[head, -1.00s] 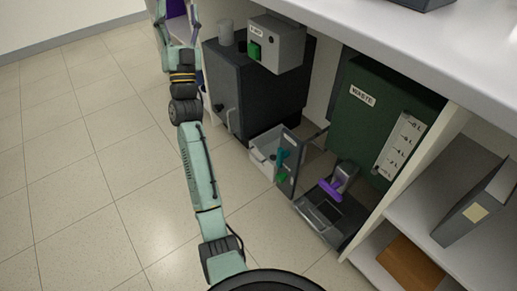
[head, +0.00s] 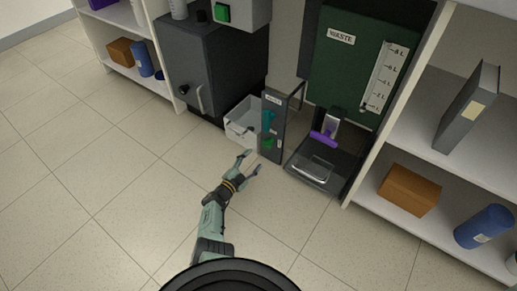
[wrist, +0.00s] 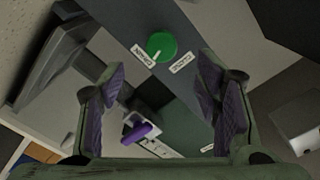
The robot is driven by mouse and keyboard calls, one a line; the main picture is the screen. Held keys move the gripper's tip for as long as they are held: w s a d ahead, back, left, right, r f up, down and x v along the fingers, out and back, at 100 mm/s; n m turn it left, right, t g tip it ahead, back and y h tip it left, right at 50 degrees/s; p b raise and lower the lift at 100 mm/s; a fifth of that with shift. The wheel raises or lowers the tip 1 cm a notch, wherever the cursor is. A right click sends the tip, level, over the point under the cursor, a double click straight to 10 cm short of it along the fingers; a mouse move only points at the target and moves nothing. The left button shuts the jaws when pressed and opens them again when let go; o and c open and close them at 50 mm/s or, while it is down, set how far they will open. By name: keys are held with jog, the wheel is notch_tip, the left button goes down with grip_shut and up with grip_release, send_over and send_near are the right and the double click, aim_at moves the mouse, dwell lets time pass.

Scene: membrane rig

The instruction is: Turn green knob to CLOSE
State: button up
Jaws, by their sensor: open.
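The green knob (head: 268,143) sits low on a narrow grey upright panel (head: 274,104), below a teal part (head: 268,118). In the wrist view the round green knob (wrist: 161,46) shows between and beyond my fingers, with a small pale mark at its edge. Two white labels (wrist: 181,63) flank the mark; their small tilted lettering is hard to read. My gripper (head: 250,162) is open and empty, low in front of the panel and apart from the knob. In the wrist view my gripper (wrist: 160,82) has its purple-padded fingers spread wide.
Right of the panel stands a green WASTE tank (head: 345,75) with a purple-handled valve (head: 323,138) above a dark tray (head: 313,170). A white bin (head: 241,125) is left of the panel, by a dark cabinet (head: 205,65). The floor in front is clear.

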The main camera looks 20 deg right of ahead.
aim_at(265, 146)
jog(key=b+x, duration=0.6)
jog(key=x, duration=0.3)
jog(key=shift+w+d+f, duration=0.1)
jog(key=shift+w+d, duration=0.15)
jog(key=shift+d, duration=0.05)
jog(key=shift+w+d, duration=0.3)
jog(key=shift+c, duration=0.2)
jog(key=c, duration=1.1)
jog(key=shift+c, duration=0.2)
